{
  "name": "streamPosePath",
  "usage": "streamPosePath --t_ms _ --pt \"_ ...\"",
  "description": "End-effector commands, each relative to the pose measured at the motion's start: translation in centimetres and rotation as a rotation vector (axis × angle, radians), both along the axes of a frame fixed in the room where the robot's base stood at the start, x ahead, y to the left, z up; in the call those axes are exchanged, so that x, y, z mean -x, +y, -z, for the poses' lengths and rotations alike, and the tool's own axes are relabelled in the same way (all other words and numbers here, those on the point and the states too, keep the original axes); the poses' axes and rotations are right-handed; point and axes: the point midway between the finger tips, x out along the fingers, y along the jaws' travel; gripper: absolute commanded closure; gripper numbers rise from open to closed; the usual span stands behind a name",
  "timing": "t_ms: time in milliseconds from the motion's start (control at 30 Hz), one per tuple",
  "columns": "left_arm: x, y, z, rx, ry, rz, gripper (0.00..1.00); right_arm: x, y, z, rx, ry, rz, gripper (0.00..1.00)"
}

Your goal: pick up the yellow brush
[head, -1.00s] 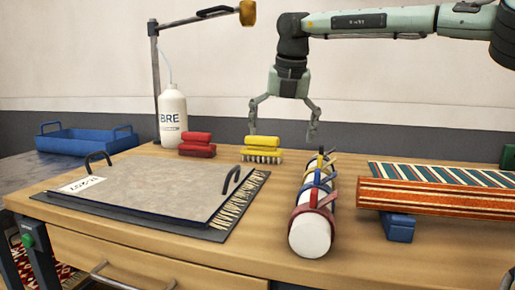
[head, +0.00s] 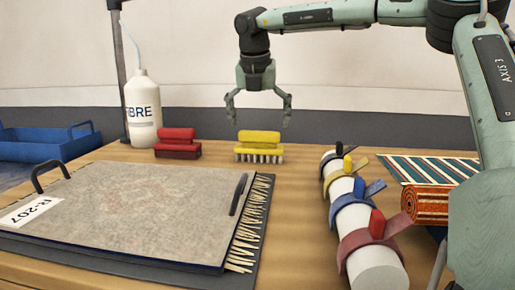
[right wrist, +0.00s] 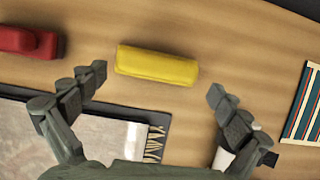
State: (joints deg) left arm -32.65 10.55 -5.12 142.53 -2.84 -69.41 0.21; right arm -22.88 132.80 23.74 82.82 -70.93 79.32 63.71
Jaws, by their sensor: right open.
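The yellow brush (head: 259,145) stands on the wooden table with its pale bristles down, near the back edge. My right gripper (head: 258,108) is open and empty, pointing down, and in the head view it appears just above the brush. In the right wrist view the yellow brush (right wrist: 157,65) lies ahead of the gap between the open fingers (right wrist: 155,92), with neither finger seen touching it. My left gripper does not show.
A red brush (head: 178,143) stands left of the yellow one, by a white bottle (head: 143,108). A grey board (head: 130,210) lies in front. A white roll with coloured straps (head: 375,265) and a rolled striped rug (head: 428,205) are to the right.

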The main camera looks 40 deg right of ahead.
Motion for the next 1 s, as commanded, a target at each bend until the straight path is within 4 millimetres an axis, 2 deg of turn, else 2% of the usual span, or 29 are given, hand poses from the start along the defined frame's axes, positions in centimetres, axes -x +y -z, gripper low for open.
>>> streamPosePath --t_ms 100,267,567,867,1000 --pt "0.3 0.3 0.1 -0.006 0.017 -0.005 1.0 -0.6 -0.6 1.8 -0.003 0.003 -0.001 0.0" --pt "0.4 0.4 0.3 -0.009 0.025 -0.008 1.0 -1.1 -1.2 3.6 -0.002 0.001 0.0 0.0" --pt "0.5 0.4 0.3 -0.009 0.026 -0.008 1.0 -1.2 -1.4 4.0 0.0 -0.001 0.0 0.0" --pt "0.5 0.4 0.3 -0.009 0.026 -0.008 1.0 -1.2 -1.4 4.0 0.0 -0.001 0.0 0.37" --pt "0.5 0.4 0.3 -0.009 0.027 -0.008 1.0 -1.2 -1.3 4.0 0.0 -0.001 0.0 0.39"
